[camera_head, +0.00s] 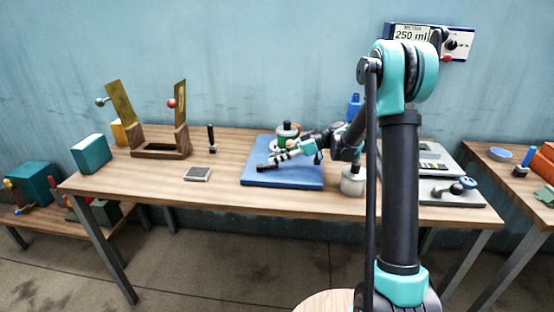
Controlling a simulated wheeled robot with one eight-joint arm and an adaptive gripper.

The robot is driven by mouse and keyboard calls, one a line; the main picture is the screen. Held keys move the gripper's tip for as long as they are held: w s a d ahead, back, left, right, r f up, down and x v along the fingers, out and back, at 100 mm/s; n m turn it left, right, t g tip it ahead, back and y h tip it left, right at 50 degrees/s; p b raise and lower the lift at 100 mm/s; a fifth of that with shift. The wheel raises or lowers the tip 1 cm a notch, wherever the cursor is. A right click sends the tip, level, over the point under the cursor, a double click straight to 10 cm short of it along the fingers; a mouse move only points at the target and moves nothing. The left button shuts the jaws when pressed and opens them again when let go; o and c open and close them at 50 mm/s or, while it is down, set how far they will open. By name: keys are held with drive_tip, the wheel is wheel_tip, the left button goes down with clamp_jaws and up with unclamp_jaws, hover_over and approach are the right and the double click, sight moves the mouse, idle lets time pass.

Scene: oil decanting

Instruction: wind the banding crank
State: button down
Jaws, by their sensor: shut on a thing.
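My gripper (277,158) reaches left over a blue board (255,180) on the long wooden table. It is shut on a small dark piece at its fingertips, which looks like the handle of the banding crank; the fingers hide most of it. A dark block (262,168) shows just left of the fingertips, low over the board. Behind my gripper stands a green and white round thing (288,131) with a dark top and a reddish spot. Its lower part is partly hidden by my gripper.
A white jar (352,184) stands right of the board, close to my arm. A grey plate with a blue-knobbed lever (464,185) lies at the right end. A wooden stand (160,151), teal box (90,154) and small grey pad (198,174) stand left. The front strip of table is clear.

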drive_tip(key=c, duration=1.1)
unclamp_jaws()
drive_tip(key=shift+o, duration=0.2)
drive_tip(key=shift+d, duration=0.1)
drive_tip(key=v, duration=1.2)
drive_tip(key=shift+c, duration=0.6)
